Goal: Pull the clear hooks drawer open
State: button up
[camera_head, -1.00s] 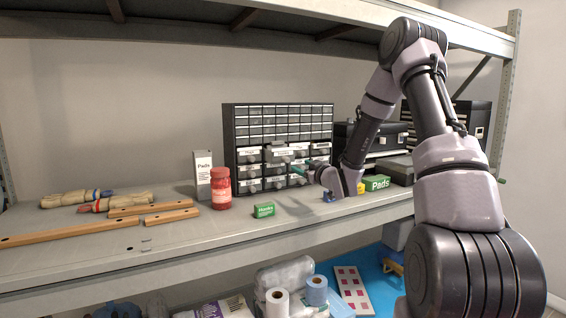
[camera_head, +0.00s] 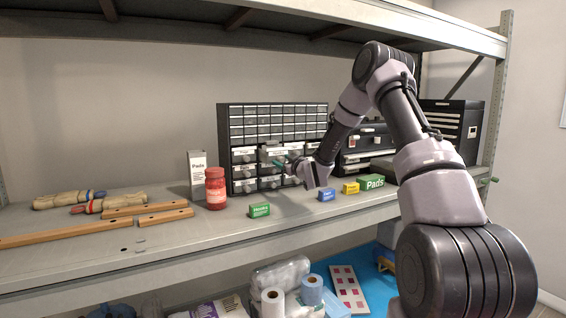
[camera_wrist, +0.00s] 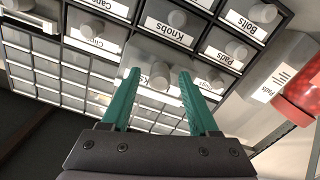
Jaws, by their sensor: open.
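The drawer cabinet (camera_head: 223,150) stands at the back of the shelf, with small drawers above and larger labelled drawers with round knobs below. In the wrist view the labels appear upside down. A clear-fronted drawer (camera_wrist: 147,52) lies ahead of my fingers, its label partly hidden; only a few letters show, so I cannot confirm it reads Hooks. Its knob (camera_wrist: 160,72) is between my fingertips. My gripper (camera_wrist: 160,76) is open, with teal fingers either side of that knob. I cannot tell whether they touch it. In the head view my gripper (camera_head: 287,163) is at the labelled drawers.
A red jar (camera_head: 215,189) and a white Pads box (camera_head: 197,174) stand left of the cabinet. Green (camera_head: 260,210), blue (camera_head: 327,195) and yellow (camera_head: 351,188) small boxes sit in front. Black toolboxes stand at right. The upper shelf is overhead.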

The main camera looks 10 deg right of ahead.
grip_shut()
dwell(1.4)
